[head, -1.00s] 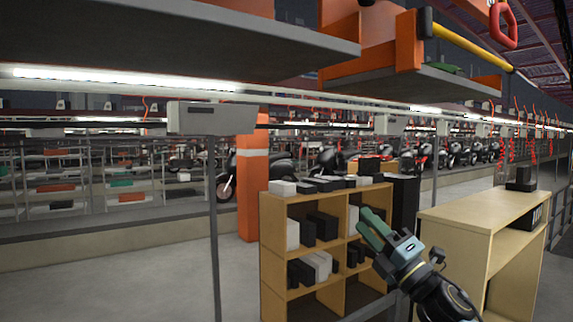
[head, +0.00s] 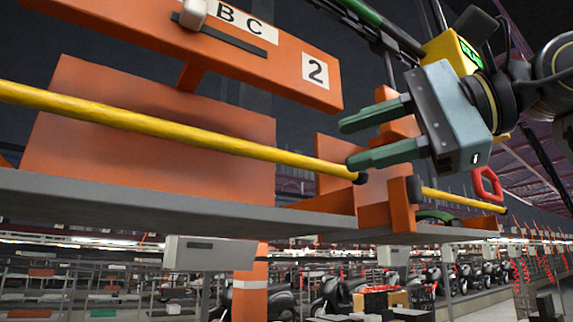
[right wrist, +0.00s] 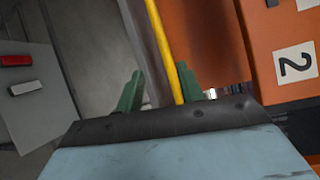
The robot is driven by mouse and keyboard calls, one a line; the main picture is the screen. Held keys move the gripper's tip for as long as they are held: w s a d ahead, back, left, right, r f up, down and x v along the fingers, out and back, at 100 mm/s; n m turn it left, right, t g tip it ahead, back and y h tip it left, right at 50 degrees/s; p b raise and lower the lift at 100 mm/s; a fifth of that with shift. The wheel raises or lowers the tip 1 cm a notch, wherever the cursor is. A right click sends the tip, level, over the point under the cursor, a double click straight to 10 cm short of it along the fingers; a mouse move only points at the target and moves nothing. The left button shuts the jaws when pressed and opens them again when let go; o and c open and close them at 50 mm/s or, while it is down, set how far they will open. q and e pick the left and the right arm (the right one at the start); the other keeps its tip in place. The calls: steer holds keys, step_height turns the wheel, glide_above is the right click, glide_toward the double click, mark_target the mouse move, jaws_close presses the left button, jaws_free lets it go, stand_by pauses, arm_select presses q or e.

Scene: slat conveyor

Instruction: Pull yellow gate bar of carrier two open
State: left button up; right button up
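Carrier two is orange, with a "2" label (head: 315,70) on its top board; the label also shows in the right wrist view (right wrist: 295,64). Its yellow gate bar (head: 190,135) runs across the carrier's front above a grey shelf and ends in a black cap at the right. My right gripper (head: 347,143) is open and empty by the bar's capped end, its lower finger close to the cap. In the right wrist view, the bar (right wrist: 160,40) passes between the green fingers (right wrist: 160,68), nearer the right one. I cannot tell whether they touch. My left gripper is not in view.
A second yellow bar (head: 455,199) and a red handle (head: 487,183) belong to the neighbouring carrier at the right. The grey shelf edge (head: 150,205) lies under the bar. A slider with a pale knob (head: 194,14) is on the top board. Shelving and motorbikes stand far below.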

mark_target(304, 159)
steer(key=shift+t+h, duration=0.7)
steer(key=p+x, duration=0.1)
steer(key=x, duration=0.2)
steer(key=p+x, duration=0.1)
steer(key=x, duration=0.3)
steer(key=r+p+x, duration=0.1)
steer(key=x, duration=0.3)
steer(key=shift+w, duration=0.4)
jaws_close()
